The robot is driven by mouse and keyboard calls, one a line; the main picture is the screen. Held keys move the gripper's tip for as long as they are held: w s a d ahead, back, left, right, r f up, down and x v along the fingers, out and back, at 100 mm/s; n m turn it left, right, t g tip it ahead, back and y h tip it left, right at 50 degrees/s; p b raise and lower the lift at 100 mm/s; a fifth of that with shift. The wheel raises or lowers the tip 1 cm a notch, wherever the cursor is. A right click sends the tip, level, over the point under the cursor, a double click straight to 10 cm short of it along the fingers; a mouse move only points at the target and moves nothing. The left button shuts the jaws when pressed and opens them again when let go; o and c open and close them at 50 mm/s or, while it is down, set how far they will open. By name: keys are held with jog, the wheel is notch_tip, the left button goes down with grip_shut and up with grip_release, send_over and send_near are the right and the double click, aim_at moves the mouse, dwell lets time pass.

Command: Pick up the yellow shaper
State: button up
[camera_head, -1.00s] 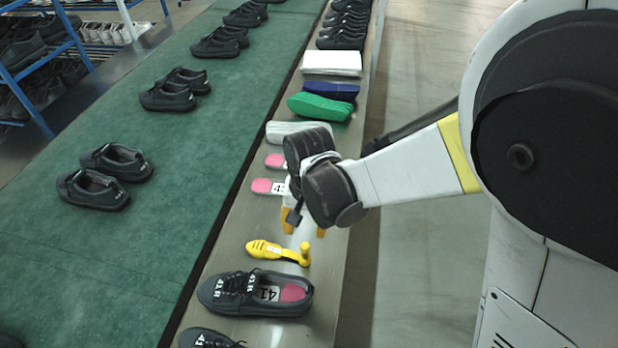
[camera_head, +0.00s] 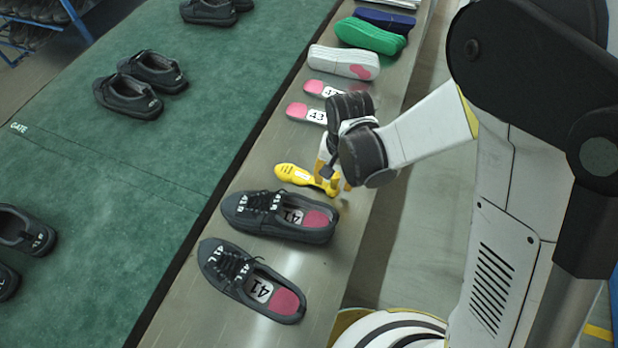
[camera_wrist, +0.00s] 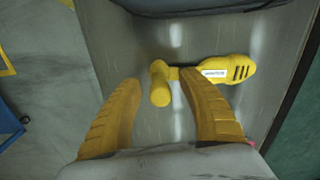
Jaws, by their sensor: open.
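The yellow shaper (camera_head: 300,175) lies on the grey side shelf, with its slotted toe end to the left and its knob end to the right in the head view. In the wrist view the shaper (camera_wrist: 235,70) has its upright knob between the lines of my fingers, near their tips. My gripper (camera_head: 334,178) is open, pointing down over the knob end. In the wrist view its two yellow fingers (camera_wrist: 165,88) stand apart with the knob between them. The head view hides part of the knob behind the fingers. I cannot tell whether either finger touches it.
Two dark shoes marked 41 (camera_head: 282,216) lie just in front of the shaper on the shelf (camera_head: 225,285). Pink-and-white insoles (camera_head: 308,112) and white, green and blue soles lie behind. A green conveyor (camera_head: 110,215) with shoes runs along the left.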

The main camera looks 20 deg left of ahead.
jog(key=shift+r, duration=0.1)
grip_shut()
